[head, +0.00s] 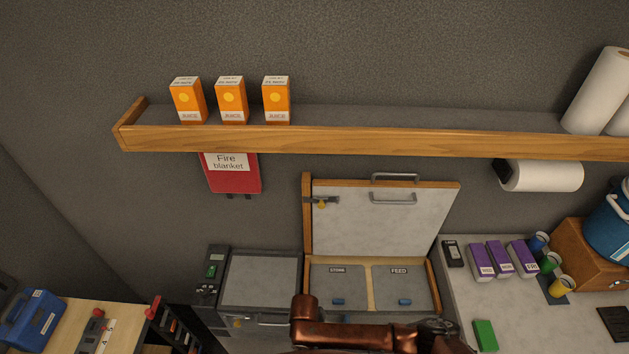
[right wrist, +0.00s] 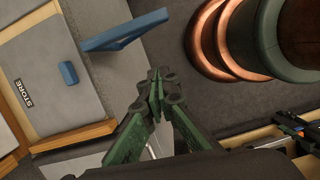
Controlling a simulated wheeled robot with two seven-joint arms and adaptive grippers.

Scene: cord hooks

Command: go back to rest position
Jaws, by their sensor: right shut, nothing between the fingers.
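My right gripper (right wrist: 155,95) shows in the right wrist view with its green-sided fingers shut and nothing between them. It hangs over dark floor beside the compartment labelled STORE (right wrist: 50,80), apart from it. My copper-coloured arm crosses the bottom middle of the head view, in front of the open box, and its gripper is not visible there. My left gripper shows in neither view.
An open box (head: 306,215) with a raised lid (head: 385,220) has STORE and FEED compartments, each with a blue handle. A wooden shelf (head: 350,140) with orange juice cartons (head: 231,100) runs above. A counter (head: 530,325) with purple boxes (head: 500,260) lies right.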

